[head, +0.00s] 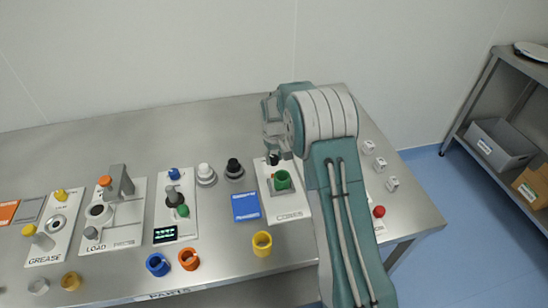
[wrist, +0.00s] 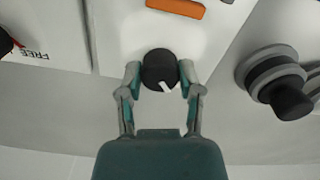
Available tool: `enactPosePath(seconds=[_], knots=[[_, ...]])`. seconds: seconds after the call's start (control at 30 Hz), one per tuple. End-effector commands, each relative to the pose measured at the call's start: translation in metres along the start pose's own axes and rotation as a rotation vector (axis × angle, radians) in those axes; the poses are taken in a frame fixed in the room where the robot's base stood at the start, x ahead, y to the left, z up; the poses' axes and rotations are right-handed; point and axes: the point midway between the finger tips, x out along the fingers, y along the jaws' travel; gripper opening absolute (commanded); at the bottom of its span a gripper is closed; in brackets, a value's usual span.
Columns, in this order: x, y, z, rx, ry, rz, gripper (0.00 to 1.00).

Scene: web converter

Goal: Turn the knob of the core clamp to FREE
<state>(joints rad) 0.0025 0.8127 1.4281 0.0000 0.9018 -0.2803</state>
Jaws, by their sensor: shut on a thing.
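A round black knob (wrist: 159,69) with a white pointer mark stands on a white panel in the wrist view. Its mark points to the lower right there. My gripper (wrist: 161,74) has one finger on each side of the knob and is shut on it. In the head view my gripper reaches down to the back of the white panel marked CORES (head: 291,215), behind a green cup (head: 282,180), and the arm hides part of that area. The word FREE (wrist: 35,54) shows upside down at the left of the wrist view, left of the gripped knob.
An orange bar (wrist: 176,7) lies above the knob in the wrist view. A grey, black-capped piece (wrist: 283,88) stands to the right. In the head view, a blue card (head: 246,206) and a yellow ring (head: 262,243) are near the panel; small white blocks (head: 380,163) lie right of my arm.

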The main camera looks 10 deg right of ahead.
Motion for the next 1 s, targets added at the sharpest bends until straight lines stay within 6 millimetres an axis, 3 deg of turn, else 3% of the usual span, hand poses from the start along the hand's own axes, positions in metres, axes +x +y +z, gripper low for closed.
enactPosePath(seconds=[0.07,0.1,0.17,0.63,0.77,1.0], knots=[[-0.001,0.0,-0.003,-0.001,0.011,0.003,0.0],[-0.001,0.0,-0.003,-0.001,0.011,0.003,0.56],[-0.001,0.0,-0.003,-0.001,0.009,0.002,0.81],[-0.006,0.0,-0.001,0.001,0.005,0.002,0.81],[-0.025,0.0,-0.001,0.001,0.007,0.002,0.81],[-0.076,0.0,-0.002,0.0,0.008,0.003,0.81]])
